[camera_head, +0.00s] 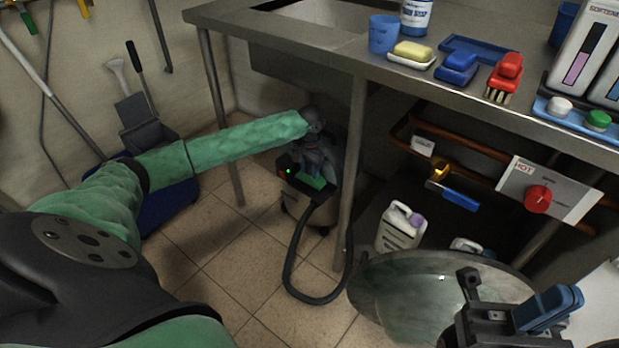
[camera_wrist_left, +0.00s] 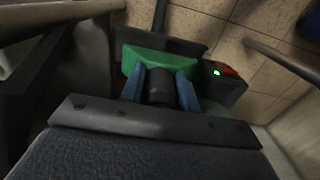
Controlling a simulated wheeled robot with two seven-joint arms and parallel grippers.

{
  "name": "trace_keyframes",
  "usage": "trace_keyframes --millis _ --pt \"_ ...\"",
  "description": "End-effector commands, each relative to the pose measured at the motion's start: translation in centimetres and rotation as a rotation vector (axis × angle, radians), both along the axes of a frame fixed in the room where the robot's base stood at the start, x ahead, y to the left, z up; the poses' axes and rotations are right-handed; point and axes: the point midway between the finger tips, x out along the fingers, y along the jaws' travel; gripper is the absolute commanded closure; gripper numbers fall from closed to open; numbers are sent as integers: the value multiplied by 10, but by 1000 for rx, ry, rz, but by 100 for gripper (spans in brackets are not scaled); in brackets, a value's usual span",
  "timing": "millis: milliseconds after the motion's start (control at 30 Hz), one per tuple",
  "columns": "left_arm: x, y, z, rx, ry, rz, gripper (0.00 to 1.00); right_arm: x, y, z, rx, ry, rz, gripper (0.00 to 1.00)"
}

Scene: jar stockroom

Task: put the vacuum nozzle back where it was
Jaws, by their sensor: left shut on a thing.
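The vacuum (camera_head: 293,198) stands on the floor under the sink counter, with a lit green lamp. Its black hose (camera_head: 290,262) loops down to the floor in front. My left gripper (camera_head: 318,171) is above the vacuum's top. In the left wrist view, its two blue fingers (camera_wrist_left: 160,88) are shut on the black neck of the nozzle (camera_wrist_left: 160,82). A wide green part (camera_wrist_left: 135,58) shows just beyond the neck, at the vacuum's dark top. I cannot tell whether the nozzle rests there. My right gripper (camera_head: 545,308) is at the lower right, away from the vacuum; its finger gap is unclear.
A counter leg (camera_head: 352,165) stands just right of the vacuum. The counter (camera_head: 450,85) above carries a blue cup, soap and brushes. A white jug (camera_head: 401,228) stands on the right. A blue dustpan bin (camera_head: 165,200) is on the left.

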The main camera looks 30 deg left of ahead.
Motion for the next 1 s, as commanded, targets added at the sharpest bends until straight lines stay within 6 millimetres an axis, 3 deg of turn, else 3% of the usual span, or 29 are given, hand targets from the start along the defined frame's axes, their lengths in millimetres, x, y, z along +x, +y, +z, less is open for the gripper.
trace_keyframes --millis 200,567,600,700,1000 --pt "-1 0 -29 1 1 0 100 -1 4 -12 10 3 26 100" --pt "-1 0 -29 0 1 0 100 1 4 -1 10 -14 25 100" --pt "-1 0 -31 0 0 0 63 1 4 -3 10 -14 23 100" --pt "-1 0 -31 0 0 0 47 0 4 -4 11 -10 22 100" --pt "-1 0 -31 1 0 0 47 0 4 -11 9 9 22 100"
